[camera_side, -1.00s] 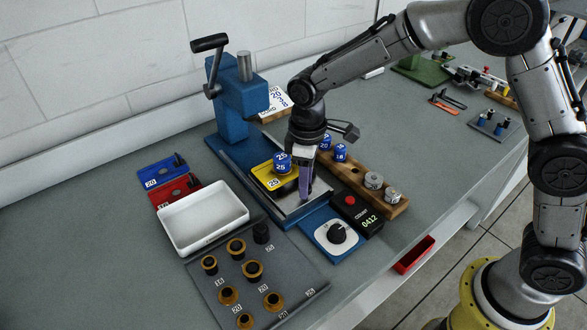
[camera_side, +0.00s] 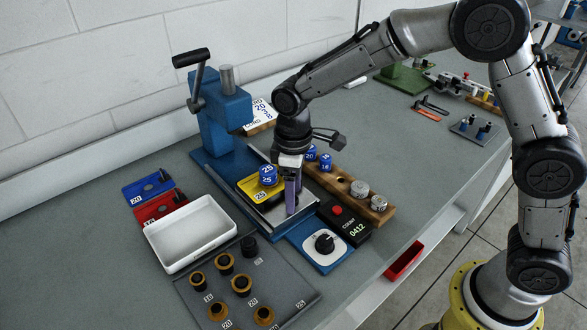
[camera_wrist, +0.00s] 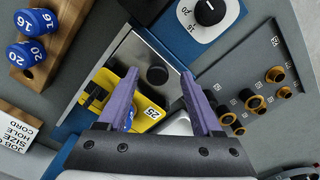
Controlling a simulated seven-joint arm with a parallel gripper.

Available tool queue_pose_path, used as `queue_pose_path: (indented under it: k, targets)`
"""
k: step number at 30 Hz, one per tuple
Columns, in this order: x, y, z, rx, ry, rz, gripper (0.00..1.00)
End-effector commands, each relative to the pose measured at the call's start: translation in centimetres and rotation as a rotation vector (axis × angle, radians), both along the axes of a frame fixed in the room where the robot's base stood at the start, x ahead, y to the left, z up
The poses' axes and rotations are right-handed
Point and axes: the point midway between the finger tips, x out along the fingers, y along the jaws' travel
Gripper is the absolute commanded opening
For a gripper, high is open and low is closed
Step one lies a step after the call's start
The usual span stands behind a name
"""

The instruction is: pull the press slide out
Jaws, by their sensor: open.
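The press slide is a bare metal plate (camera_side: 268,211) in the blue press base, with a yellow nest marked 25 (camera_side: 251,189) on it. A blue die marked 25 (camera_side: 267,176) sits on the nest. My gripper (camera_side: 292,208) is over the front part of the slide, fingers pointing down. In the wrist view the slide (camera_wrist: 134,56) carries a round black knob (camera_wrist: 157,75). The knob shows between the purple fingertips of my gripper (camera_wrist: 160,73), which stand apart. I cannot tell whether the fingers touch it. In the side view the fingers hide the knob.
The blue press (camera_side: 222,120) with its lever stands behind the slide. A white tray (camera_side: 160,256) is at left. A wooden rack (camera_side: 376,212) with dies is close on the right.

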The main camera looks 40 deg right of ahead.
Motion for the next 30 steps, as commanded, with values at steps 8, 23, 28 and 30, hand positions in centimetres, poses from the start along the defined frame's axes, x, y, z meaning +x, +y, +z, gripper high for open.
queue_pose_path:
  k: [8, 23, 28, 30]
  targets:
    - [0.1, 0.0, 5.5, 0.003, -0.008, 0.000, 0.67]
    - [0.0, 0.0, 12.8, 0.001, -0.001, 0.000, 0.67]
    - [0.0, 0.0, 13.1, 0.001, -0.001, 0.000, 0.67]
    - [0.0, 0.0, 13.1, 0.000, 0.000, 0.000, 0.67]
